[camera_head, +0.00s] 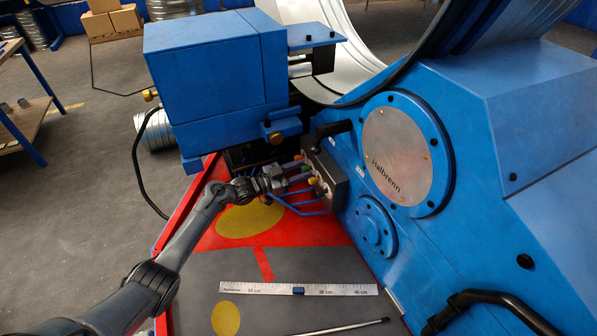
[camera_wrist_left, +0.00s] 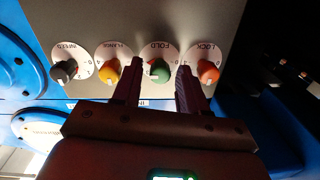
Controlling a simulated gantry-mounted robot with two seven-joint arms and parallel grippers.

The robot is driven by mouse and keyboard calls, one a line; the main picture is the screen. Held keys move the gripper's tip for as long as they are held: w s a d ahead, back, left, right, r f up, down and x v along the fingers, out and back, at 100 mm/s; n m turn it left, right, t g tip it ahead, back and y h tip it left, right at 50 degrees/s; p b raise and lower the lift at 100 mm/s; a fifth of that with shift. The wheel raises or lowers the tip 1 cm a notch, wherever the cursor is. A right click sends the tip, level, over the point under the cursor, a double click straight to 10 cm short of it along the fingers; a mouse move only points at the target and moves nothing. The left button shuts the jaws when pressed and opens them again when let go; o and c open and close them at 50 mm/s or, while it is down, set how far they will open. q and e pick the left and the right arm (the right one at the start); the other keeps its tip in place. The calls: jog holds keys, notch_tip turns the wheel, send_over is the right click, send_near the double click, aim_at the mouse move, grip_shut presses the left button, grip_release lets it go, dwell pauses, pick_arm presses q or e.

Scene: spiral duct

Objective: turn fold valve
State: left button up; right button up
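The fold valve is a green knob (camera_wrist_left: 160,71) on a white dial marked FOLD, on a grey control panel (camera_wrist_left: 215,20). In the head view the panel (camera_head: 328,172) sits on the side of the blue machine. My left gripper (camera_wrist_left: 158,78) is open at the panel, with its fingertips on either side of the green knob; I cannot tell whether they touch it. It also shows in the head view (camera_head: 288,176), reaching the panel from the left. My right gripper is not in view.
The orange LOCK knob (camera_wrist_left: 208,72) is close beside the right finger, and the yellow FLANGE knob (camera_wrist_left: 109,74) is near the left finger. A blue machine head (camera_head: 210,75) overhangs the arm. A ruler (camera_head: 297,289) lies below.

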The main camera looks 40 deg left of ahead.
pick_arm(q)
grip_shut()
pick_arm(e)
jog(key=shift+r, duration=0.2)
pick_arm(q)
jog(key=shift+r+n+p, duration=0.2)
jog(key=shift+n+p, duration=0.9)
jog(key=shift+n, duration=0.1)
pick_arm(e)
jog(key=shift+d+r, duration=0.1)
jog(key=shift+r, duration=0.8)
pick_arm(q)
jog(key=n+p, duration=0.2)
jog(key=n, duration=0.2)
jog(key=shift+p, duration=0.3)
jog(key=n+p, duration=0.1)
jog(key=n, duration=0.4)
jog(key=shift+n+g+p, duration=0.3)
jog(key=shift+n+p, duration=0.05)
jog(key=shift+n, duration=0.05)
jog(key=n, duration=0.5)
jog(key=shift+f+p, duration=0.15)
jog(key=shift+p, duration=0.2)
pick_arm(e)
notch_tip(320, 180, up, 5)
